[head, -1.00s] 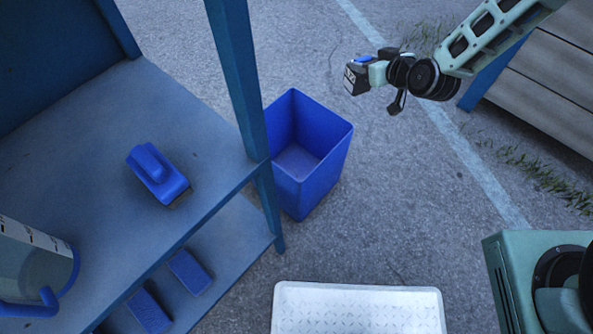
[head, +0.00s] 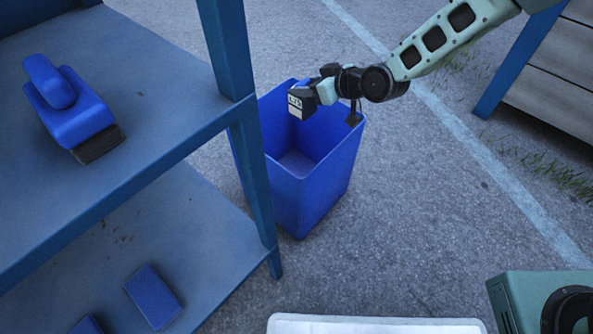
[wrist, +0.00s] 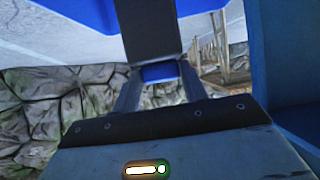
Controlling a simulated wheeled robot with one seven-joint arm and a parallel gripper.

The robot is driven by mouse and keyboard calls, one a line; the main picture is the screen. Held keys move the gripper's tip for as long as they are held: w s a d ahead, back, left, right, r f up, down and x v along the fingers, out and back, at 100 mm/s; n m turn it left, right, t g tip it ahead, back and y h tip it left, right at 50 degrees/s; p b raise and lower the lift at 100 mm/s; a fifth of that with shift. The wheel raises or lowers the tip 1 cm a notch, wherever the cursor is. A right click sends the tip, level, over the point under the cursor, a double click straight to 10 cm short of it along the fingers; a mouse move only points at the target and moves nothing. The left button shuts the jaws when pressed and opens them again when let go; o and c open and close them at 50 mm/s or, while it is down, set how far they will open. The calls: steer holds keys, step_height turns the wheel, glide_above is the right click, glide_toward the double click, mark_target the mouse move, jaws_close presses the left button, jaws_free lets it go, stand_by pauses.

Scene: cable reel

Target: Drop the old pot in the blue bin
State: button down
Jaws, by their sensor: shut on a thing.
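The old pot (head: 304,103) is a small dark block with a white, lettered label at the end of my arm. My gripper (head: 317,92) is shut on it. In the head view, the pot appears over the opening of the blue bin (head: 322,195), towards its back rim; its height above the rim is hard to judge. In the wrist view, the fingers (wrist: 158,82) point away from the camera, with a dark slab (wrist: 151,30), seemingly the pot, beyond them. The bin's floor shows bare where visible.
A blue shelf unit (head: 150,110) stands left of the bin, its post close to the bin's side. A blue tool (head: 75,115) lies on its upper shelf and blue blocks (head: 153,297) below. A white tray (head: 375,326) is at the bottom edge. Pavement right of the bin is open.

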mark_target(312, 104)
steer(key=shift+f+b, duration=2.2)
steer(key=shift+f, duration=0.7)
steer(key=c, duration=0.7)
jaws_free()
steer(key=shift+d, duration=0.1)
steer(key=p+v, duration=0.6)
steer(key=v, duration=1.1)
steer(key=shift+s+d+r, duration=0.1)
